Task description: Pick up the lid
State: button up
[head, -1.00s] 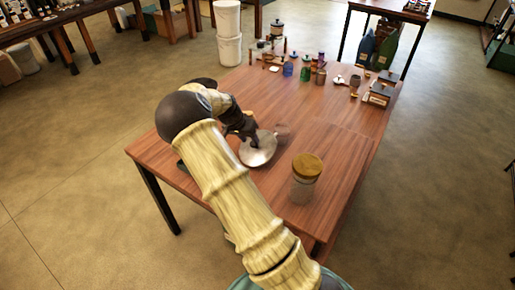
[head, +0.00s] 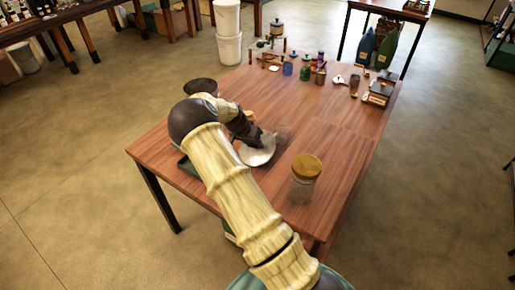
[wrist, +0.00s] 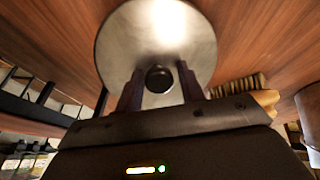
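The lid (head: 256,157) is a round, shiny metal disc lying on the wooden table, partly covered by my gripper in the head view. In the wrist view the lid (wrist: 160,30) fills the upper middle, with a dark round knob (wrist: 159,78) at its centre. My gripper (wrist: 159,84) is open, with one finger on each side of the knob and a visible gap on both sides. In the head view my gripper (head: 264,141) is over the lid.
A glass jar with a wooden top (head: 306,168) stands right of the lid. A dark bowl (head: 201,86) and a green tray (head: 187,166) are on the left, partly behind my arm. Small bottles (head: 305,72) and other items line the table's far end.

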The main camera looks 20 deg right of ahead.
jog(key=c, duration=0.8)
notch_tip(320, 180, up, 10)
jog(key=shift+b, duration=0.55)
